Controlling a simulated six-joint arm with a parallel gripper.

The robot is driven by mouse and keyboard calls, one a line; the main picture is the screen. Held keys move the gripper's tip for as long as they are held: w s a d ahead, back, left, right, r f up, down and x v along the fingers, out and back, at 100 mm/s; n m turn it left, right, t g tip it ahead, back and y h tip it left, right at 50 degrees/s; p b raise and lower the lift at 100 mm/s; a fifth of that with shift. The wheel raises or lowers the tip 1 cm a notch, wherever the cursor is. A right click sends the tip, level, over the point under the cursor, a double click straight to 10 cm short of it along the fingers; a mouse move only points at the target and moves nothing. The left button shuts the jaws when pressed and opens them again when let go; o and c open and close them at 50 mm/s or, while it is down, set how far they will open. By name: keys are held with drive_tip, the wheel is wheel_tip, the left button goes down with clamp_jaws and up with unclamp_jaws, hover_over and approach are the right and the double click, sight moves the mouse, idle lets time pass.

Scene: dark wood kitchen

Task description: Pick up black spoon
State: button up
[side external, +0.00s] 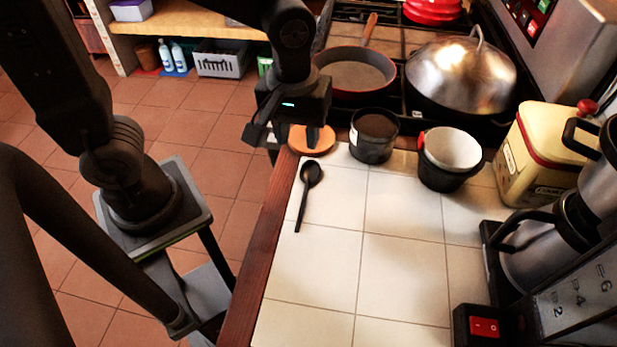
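The black spoon (307,190) lies flat on the white tiled counter (315,265), close to its left wooden edge. Its bowl points toward the back and its handle toward the front. My gripper (285,136) hangs behind and slightly left of the spoon, apart from it, near an orange round lid (311,148). Its fingers look spread, one at the left and one in front of the orange lid, with nothing seen between them.
A coffee maker (545,245) is at the right. The stove behind holds a pan (355,75) and a domed wok (462,78). The counter's middle is clear.

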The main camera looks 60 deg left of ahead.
sight(303, 201)
drive_tip(key=shift+n, duration=0.4)
drive_tip(key=f, duration=1)
drive_tip(key=d+f, duration=0.1)
drive_tip(key=f, duration=0.4)
drive_tip(key=shift+d, duration=0.1)
drive_tip(key=shift+c, duration=0.5)
clamp_jaws()
